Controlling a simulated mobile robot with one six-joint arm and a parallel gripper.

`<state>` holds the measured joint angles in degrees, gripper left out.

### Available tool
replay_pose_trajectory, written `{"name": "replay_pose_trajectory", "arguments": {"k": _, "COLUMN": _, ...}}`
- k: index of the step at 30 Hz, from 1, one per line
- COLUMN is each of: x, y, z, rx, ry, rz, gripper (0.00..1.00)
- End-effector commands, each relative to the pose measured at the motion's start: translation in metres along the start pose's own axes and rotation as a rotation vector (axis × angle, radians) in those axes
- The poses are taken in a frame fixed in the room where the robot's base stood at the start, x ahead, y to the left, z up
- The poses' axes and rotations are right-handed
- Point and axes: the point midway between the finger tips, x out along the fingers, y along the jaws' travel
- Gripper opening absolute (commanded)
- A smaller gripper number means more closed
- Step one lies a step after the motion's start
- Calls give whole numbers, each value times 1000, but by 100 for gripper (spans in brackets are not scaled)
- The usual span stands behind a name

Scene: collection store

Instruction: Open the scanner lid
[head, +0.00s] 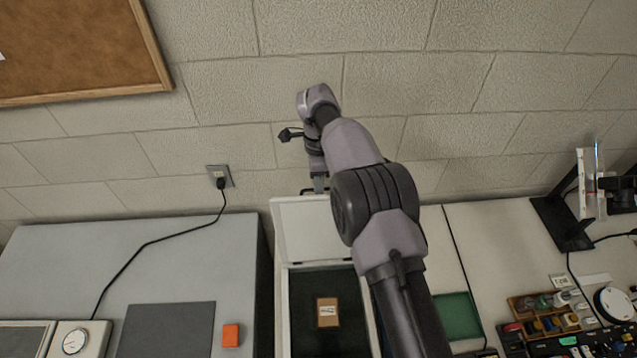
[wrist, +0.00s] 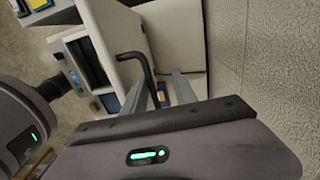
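The scanner (head: 283,310) is a white box on the counter. Its white lid (head: 305,228) is raised and stands at the back, near the wall. The dark scanner bed is exposed, with a small brown labelled item (head: 327,312) on it. My gripper (head: 318,186) is at the top edge of the lid. In the wrist view, a black bent handle (wrist: 140,62) shows by my fingers (wrist: 166,82), which stand apart. I cannot tell whether they touch it. The arm hides the right side of the lid.
A grey cabinet (head: 170,260) with an orange block (head: 231,335) stands to the left. A power cord runs to a wall socket (head: 219,177). To the right are a green tray (head: 458,316), a wooden box of bottles (head: 545,312) and a black stand (head: 562,222). The wall is close behind.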

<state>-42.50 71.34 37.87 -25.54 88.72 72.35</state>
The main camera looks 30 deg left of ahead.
Motion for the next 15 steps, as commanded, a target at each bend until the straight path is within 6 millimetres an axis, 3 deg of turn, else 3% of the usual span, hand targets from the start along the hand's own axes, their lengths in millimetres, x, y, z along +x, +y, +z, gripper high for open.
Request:
{"name": "replay_pose_trajectory", "arguments": {"k": 11, "x": 0, "y": 0, "z": 0, "rx": 0, "ry": 0, "rz": 2, "gripper": 31}}
{"name": "replay_pose_trajectory", "arguments": {"k": 15, "x": -12, "y": 0, "z": 0, "rx": -1, "ry": -1, "rz": 0, "gripper": 31}}
